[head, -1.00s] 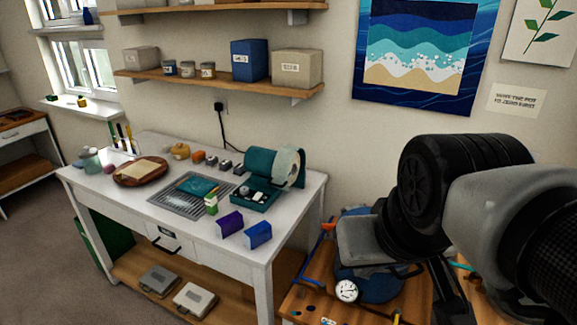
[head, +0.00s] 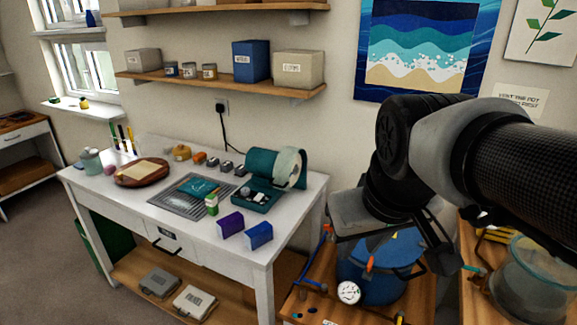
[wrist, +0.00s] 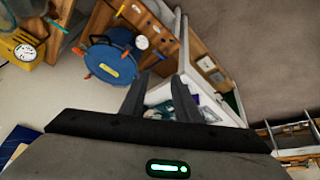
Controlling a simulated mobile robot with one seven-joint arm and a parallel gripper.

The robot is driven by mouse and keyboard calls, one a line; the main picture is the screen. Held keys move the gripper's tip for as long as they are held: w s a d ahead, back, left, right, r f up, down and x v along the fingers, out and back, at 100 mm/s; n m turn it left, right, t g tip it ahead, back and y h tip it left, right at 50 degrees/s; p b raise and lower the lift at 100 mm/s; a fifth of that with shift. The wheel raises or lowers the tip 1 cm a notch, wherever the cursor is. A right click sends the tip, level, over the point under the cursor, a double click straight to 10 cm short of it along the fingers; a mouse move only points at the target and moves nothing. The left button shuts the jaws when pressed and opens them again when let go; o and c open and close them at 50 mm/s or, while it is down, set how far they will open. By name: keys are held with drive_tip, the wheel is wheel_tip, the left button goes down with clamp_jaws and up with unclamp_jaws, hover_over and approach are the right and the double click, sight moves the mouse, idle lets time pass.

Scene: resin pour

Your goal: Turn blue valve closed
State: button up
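My gripper (wrist: 163,88) shows in the wrist view with its two fingers apart and nothing between them. In the head view its dark fingers (head: 440,245) hang over the right side of the blue pot. The blue pot (head: 392,276) stands on a wooden bench, with a white gauge (head: 348,292) at its front left and an orange lever (head: 370,263) on it. A thin blue part (head: 312,274) lies left of the pot; I cannot tell whether it is the blue valve. In the wrist view the pot (wrist: 103,63) is beyond and left of the fingers.
A clear container (head: 530,280) stands right of the pot. A white table (head: 290,215) with several small items is on the left. In the wrist view a yellow device (wrist: 25,52) is at the far left. The floor between bench and table is partly hidden.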

drive_tip(key=w+f+n+g+b, duration=0.1)
drive_tip(key=w+f+n+b, duration=0.3)
drive_tip(key=w, duration=0.5)
drive_tip(key=n+g+b, duration=0.2)
drive_tip(key=n+b, duration=0.4)
drive_tip(key=b, duration=0.1)
hover_over(305, 280)
drive_tip(key=s+a, duration=0.2)
drive_tip(key=s, duration=0.1)
wheel_tip(305, 280, down, 24)
drive_tip(key=shift+h, duration=0.4)
drive_tip(key=b+x, duration=0.2)
drive_tip(key=x, duration=1.5)
drive_tip(key=shift+d+f, duration=0.2)
drive_tip(key=shift+f, duration=0.2)
clamp_jaws()
